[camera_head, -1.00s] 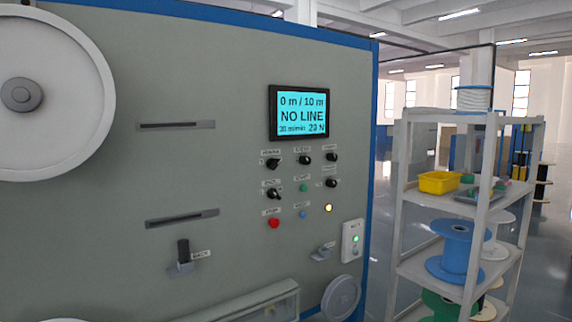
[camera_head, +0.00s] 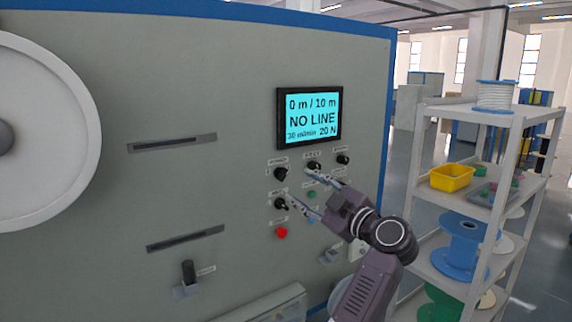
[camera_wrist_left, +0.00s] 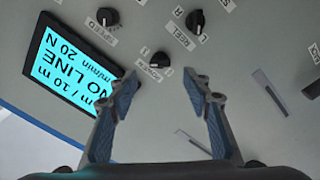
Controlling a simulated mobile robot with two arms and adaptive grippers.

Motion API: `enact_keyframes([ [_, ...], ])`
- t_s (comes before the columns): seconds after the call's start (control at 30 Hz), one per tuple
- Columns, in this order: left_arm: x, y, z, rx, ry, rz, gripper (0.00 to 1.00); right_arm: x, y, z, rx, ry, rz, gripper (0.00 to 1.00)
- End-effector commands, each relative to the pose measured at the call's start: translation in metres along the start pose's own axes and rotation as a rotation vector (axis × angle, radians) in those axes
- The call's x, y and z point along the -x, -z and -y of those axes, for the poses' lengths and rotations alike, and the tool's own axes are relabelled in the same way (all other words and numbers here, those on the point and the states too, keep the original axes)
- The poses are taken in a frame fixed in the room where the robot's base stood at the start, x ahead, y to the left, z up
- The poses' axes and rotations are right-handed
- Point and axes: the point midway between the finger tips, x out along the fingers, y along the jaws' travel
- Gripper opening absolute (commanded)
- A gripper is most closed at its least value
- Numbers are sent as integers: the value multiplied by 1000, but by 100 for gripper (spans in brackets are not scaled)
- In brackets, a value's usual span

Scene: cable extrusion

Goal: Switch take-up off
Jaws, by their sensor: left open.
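The grey machine panel (camera_head: 150,180) has a lit screen (camera_head: 311,117) reading "0 m / 10 m NO LINE". The black power knob (camera_head: 281,174) sits below it, left of the speed knob (camera_head: 313,166). In the wrist view the power knob (camera_wrist_left: 160,60), labelled with I and O marks, lies just beyond and between my fingertips. Its setting is too small to tell. My left gripper (camera_head: 298,186) is open and empty in front of the knobs. The reel knob (camera_wrist_left: 195,20) and speed knob (camera_wrist_left: 107,17) show beyond it. No "take-up" label is readable.
A red stop button (camera_head: 282,232) and a green button (camera_head: 312,194) are close below. The row's far-right knob (camera_head: 343,159) is clear of my arm. A large white reel (camera_head: 50,130) is at left. A shelf (camera_head: 490,118) with spools stands right.

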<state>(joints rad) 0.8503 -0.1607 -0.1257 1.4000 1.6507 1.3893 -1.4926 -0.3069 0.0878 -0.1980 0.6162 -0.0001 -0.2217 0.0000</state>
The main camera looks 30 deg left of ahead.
Motion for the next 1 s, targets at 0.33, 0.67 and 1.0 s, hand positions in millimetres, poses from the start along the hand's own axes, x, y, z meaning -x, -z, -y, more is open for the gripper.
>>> enact_keyframes([
  [0.33,-37,10,-4,9,35,28,45,21,10,1,-1,1,-11,0],
  [0.67,-74,7,-2,11,33,29,45,34,15,12,-4,15,-17,0],
  [1.0,-77,5,-1,13,32,31,40,34,14,8,-1,10,-16,0],
])
